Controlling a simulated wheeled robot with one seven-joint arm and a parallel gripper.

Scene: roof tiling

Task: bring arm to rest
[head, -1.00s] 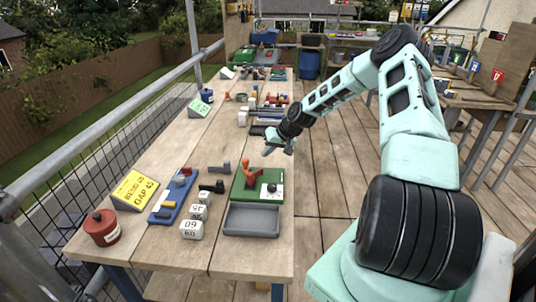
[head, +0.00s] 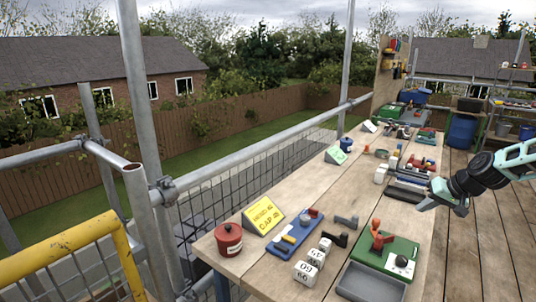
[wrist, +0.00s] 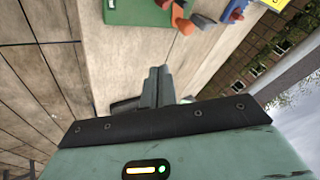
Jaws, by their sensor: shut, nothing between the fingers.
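My gripper (head: 424,202) is at the right side of the head view, in the air near the right edge of the long wooden table (head: 262,262). Its fingers are shut with nothing between them. In the wrist view the closed dark fingers (wrist: 158,85) point over the bare planks of the table. The green board (head: 390,252) with an orange-red piece lies apart from my gripper, and it also shows at the top of the wrist view (wrist: 135,14).
A red pot (head: 229,240), a yellow sign (head: 263,215), a blue tray (head: 296,235), white number blocks (head: 306,273) and a grey tray (head: 371,283) occupy the near table. Scaffold rails (head: 245,160) run along its left. A blue barrel (head: 462,131) stands at the back right.

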